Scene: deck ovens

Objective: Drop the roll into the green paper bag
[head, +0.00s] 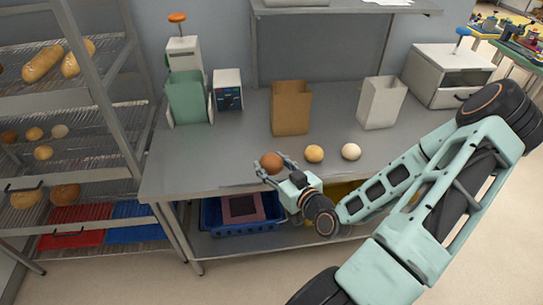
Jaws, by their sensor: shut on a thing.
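A brown roll (271,163) is held between the fingers of my gripper (273,169) at the front edge of the steel table. My gripper is shut on this roll. I cannot tell whether the roll is lifted clear of the tabletop. The green paper bag (187,98) stands upright at the back left of the table, up and left of my gripper. Its top is open, and its inside bottom is hidden.
A golden roll (314,153) and a pale roll (351,151) lie right of my gripper. A brown bag (291,108) and a white bag (382,103) stand behind them. A small box (228,90) stands beside the green bag. The tabletop (210,150) is clear at front left.

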